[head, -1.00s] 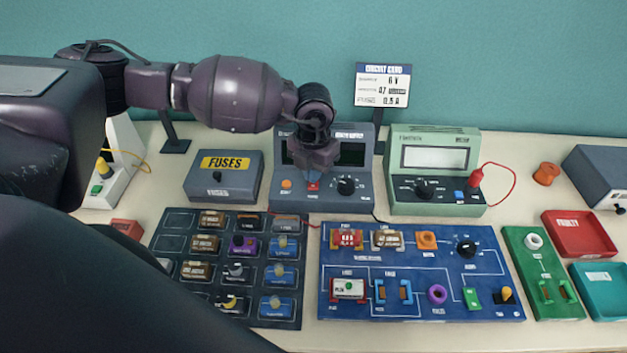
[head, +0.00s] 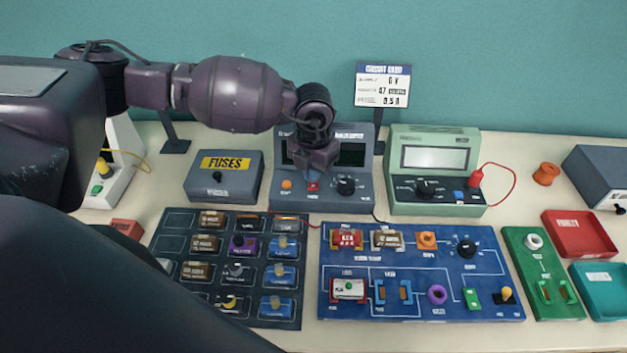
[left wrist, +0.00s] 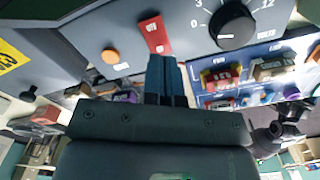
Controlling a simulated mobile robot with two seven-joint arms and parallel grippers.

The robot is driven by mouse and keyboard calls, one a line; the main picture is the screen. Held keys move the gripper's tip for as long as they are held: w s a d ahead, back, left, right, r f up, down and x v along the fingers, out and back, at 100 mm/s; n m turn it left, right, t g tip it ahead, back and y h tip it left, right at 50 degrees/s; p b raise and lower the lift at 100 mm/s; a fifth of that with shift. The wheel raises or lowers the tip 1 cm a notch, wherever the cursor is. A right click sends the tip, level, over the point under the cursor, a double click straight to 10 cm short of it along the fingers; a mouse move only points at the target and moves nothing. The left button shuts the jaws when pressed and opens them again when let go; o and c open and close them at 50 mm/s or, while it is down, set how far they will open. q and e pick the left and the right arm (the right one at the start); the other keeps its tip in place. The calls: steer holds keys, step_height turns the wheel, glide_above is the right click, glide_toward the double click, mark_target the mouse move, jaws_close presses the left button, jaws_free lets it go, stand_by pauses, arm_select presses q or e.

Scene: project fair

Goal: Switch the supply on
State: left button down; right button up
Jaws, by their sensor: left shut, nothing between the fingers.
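The supply (head: 363,192) is a blue-grey box at the back middle of the table. Its front has an orange button (head: 286,184), a small red switch (head: 313,186) and a black knob (head: 346,186). Its display (head: 352,155) looks dark and is partly hidden by my left arm. My left gripper (head: 313,179) is shut and empty, right at the red switch. In the left wrist view the closed fingertips (left wrist: 163,60) are at one end of the red switch (left wrist: 154,33); I cannot tell whether they touch or press it. My right gripper is out of view.
A green meter (head: 433,195) stands close to the right of the supply and a fuse box (head: 223,185) to the left. A blue circuit board (head: 420,304) and a dark parts tray (head: 177,222) lie in front. A card stand (head: 383,86) rises behind.

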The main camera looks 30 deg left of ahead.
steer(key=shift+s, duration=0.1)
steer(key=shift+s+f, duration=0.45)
arm_select(q)
steer(key=shift+f, duration=0.2)
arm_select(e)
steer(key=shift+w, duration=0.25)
arm_select(q)
steer(key=shift+f, duration=0.15)
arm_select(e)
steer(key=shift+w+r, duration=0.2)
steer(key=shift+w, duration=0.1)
arm_select(q)
steer(key=shift+f+b, duration=0.2)
steer(key=shift+b, duration=0.15)
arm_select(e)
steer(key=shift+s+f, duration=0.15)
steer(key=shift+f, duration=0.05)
arm_select(q)
steer(key=shift+f, duration=0.3)
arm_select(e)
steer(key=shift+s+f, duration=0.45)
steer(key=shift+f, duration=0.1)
